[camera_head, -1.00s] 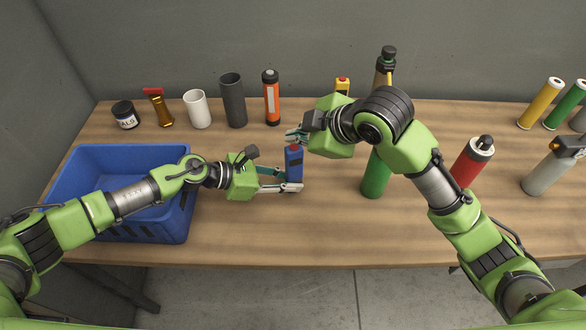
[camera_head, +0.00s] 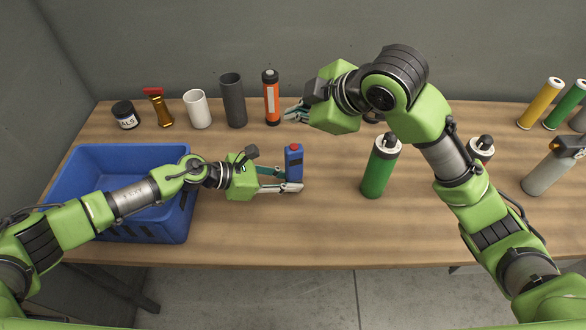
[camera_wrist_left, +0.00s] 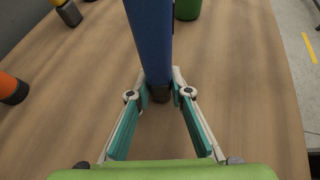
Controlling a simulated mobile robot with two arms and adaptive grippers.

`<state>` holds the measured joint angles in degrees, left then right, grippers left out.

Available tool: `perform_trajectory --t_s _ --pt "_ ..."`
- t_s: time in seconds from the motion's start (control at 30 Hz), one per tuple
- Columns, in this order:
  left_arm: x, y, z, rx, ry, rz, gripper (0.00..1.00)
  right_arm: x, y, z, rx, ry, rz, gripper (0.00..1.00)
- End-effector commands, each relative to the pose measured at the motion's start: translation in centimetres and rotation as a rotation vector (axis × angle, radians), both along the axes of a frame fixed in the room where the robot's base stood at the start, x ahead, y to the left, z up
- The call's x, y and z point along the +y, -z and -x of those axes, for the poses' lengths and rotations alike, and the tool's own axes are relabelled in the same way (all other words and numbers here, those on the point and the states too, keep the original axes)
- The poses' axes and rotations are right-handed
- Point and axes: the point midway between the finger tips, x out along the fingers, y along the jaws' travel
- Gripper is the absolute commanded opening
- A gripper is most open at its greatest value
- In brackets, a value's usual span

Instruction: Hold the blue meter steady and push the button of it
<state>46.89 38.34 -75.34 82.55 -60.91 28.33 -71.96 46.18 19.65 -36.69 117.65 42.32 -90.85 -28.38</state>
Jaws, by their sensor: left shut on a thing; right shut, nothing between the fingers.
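The blue meter (camera_head: 293,164) stands upright on the table, with a red button (camera_head: 294,147) on its top. My left gripper (camera_head: 290,180) is shut on the lower part of the meter from the left. The left wrist view shows the blue meter (camera_wrist_left: 152,40) between the fingertips (camera_wrist_left: 160,92); its top is out of that view. My right gripper (camera_head: 292,115) is shut and empty, above and behind the meter, clear of the button.
A blue crate (camera_head: 120,232) stands at the left under my left arm. A green cylinder (camera_head: 378,172) stands right of the meter. An orange flashlight (camera_head: 271,100), a dark cup (camera_head: 233,100) and a white cup (camera_head: 197,109) stand behind. The table front near the meter is clear.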

Motion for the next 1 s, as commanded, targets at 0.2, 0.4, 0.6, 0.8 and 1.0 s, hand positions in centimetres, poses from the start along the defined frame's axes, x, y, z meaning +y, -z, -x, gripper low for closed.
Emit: perform_trajectory --t_s 0.2,0.4,0.6,0.8,1.0 --pt "0.0 0.0 0.0 0.0 0.0 0.0 0.07 0.0 -0.2 0.0 0.0 0.0 0.0 0.0" --pt "0.0 0.0 0.0 0.0 0.0 0.0 0.32 0.0 -0.1 0.0 0.0 0.0 0.0 0.0" --pt "0.0 0.0 0.0 0.0 0.0 0.0 0.39 0.0 -0.1 0.0 0.0 0.0 0.0 0.0" --pt "0.2 -0.1 0.0 0.0 -0.001 0.0 0.39 0.0 -0.1 0.0 0.0 0.0 0.0 0.0" --pt "2.6 -1.3 0.7 0.001 -0.002 -0.002 0.39 0.0 -0.1 0.0 0.0 0.0 0.0 0.0"
